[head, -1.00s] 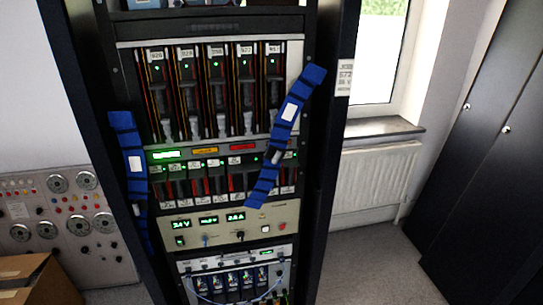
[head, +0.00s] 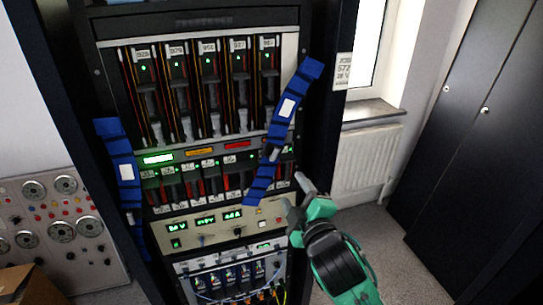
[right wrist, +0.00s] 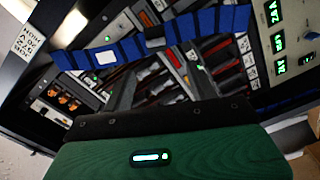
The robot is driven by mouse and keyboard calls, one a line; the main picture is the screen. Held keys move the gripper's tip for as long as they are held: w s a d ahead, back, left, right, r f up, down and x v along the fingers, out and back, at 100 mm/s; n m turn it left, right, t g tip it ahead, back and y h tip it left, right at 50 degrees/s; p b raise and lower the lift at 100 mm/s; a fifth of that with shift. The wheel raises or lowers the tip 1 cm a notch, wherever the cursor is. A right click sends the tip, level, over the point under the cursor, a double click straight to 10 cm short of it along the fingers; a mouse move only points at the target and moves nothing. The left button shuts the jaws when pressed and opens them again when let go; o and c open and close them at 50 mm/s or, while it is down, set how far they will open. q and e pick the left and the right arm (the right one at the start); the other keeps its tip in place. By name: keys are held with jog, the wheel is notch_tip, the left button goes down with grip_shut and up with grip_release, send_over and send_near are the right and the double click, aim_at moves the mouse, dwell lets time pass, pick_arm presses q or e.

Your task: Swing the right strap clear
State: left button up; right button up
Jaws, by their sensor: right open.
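The right strap (head: 277,130) is a blue segmented band with a white label. The left strap (head: 124,165) hangs along the left upright. My left gripper is not in view.
The rack (head: 330,110) holds rows of modules with red and black wires and a meter panel (head: 190,228) with green displays. A radiator (head: 365,160) and dark cabinets (head: 460,160) stand to the right. A dial panel (head: 50,220) and a cardboard box (head: 25,285) are at left.

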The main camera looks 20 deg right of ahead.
aim_at(275, 156)
jog(key=w+p, duration=0.1)
jog(key=w, duration=0.3)
jog(key=w+p, duration=0.1)
jog(key=w, duration=0.3)
jog(key=w+r+p, duration=0.1)
jog(key=w, duration=0.3)
jog(key=shift+w+a, duration=0.1)
jog(key=shift+a, duration=0.1)
jog(key=shift+w+f+p, duration=0.15)
jog(key=shift+w+p, duration=0.2)
jog(key=shift+w, duration=0.3)
jog(key=shift+c, duration=0.2)
grip_shut()
jog(key=d+f+n+p, duration=0.2)
jog(key=d+n, duration=0.4)
jog(key=d, duration=0.6)
jog(key=shift+w+d, duration=0.15)
jog(key=shift+w, duration=0.05)
jog(key=shift+f, duration=0.1)
